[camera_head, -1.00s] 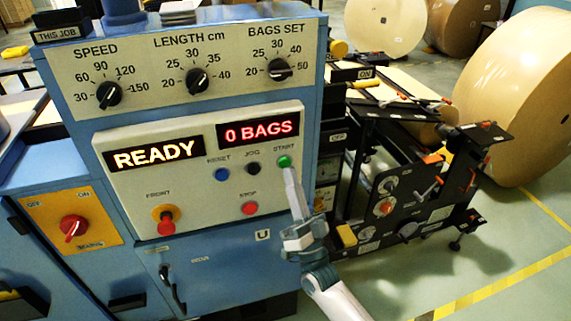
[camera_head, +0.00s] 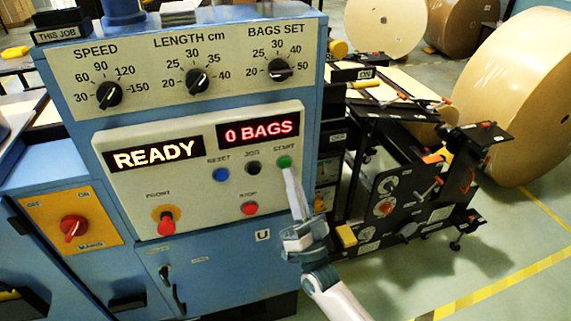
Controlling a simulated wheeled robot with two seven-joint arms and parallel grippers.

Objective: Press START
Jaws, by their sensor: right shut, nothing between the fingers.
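The green START button (camera_head: 284,161) sits at the right end of the upper button row on the pale control panel (camera_head: 130,189). My right gripper (camera_head: 288,172) is shut and empty, its tips at or just below the START button; I cannot tell whether they touch it. The displays read READY (camera_head: 155,154) and 0 BAGS (camera_head: 258,130). My left gripper is not in view.
The blue RESET button (camera_head: 221,174), black JOG button (camera_head: 253,167) and red STOP button (camera_head: 249,208) are close by. A red and yellow FRONT knob (camera_head: 166,220) is lower left. A black unwind frame (camera_head: 400,190) stands to the right, with large kraft rolls (camera_head: 518,95) behind.

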